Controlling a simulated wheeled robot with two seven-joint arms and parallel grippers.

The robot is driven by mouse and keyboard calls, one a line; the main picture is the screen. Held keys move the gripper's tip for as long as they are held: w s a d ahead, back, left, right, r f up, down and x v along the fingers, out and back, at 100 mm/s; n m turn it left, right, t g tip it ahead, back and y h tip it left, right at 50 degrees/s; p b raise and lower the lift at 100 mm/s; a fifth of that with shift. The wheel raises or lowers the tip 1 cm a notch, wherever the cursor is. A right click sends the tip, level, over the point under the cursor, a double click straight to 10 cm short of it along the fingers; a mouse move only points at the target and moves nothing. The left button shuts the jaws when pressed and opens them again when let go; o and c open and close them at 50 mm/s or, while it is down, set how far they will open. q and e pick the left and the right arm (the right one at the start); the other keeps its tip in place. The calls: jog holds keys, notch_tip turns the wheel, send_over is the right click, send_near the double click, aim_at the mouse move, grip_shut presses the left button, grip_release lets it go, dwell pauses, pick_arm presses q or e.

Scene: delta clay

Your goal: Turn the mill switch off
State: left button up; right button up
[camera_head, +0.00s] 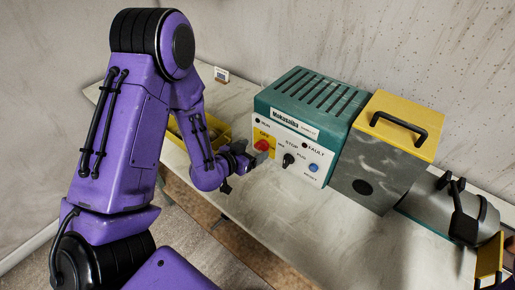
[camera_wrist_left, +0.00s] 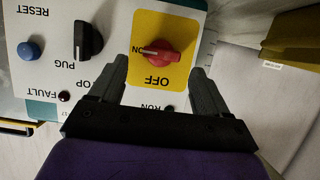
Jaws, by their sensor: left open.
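The mill switch is a red rotary knob (camera_head: 262,145) on a yellow plate on the front panel of the green-topped control box (camera_head: 312,100). In the left wrist view, which shows the panel upside down, the red knob (camera_wrist_left: 168,52) has its white mark pointing at the ON label, a quarter turn from OFF. My left gripper (camera_head: 248,158) is open close in front of the panel. In the left wrist view its two fingers (camera_wrist_left: 158,80) stand apart, with the knob ahead of the gap; I cannot tell whether they touch anything. My right gripper is not in view.
A black selector knob (camera_head: 288,159) and a blue reset button (camera_head: 313,168) sit right of the switch. A grey machine with a yellow lid (camera_head: 405,125) adjoins the box. A yellow bin (camera_head: 185,133) stands behind my left arm. The table front (camera_head: 290,225) is clear.

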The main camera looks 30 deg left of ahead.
aim_at(262, 146)
pick_arm(q)
jog(key=x, duration=0.3)
jog(key=shift+a, duration=0.1)
jog(key=shift+s, duration=0.15)
jog(key=shift+r, duration=0.1)
jog(key=c, duration=1.1)
jog(key=shift+o, duration=0.3)
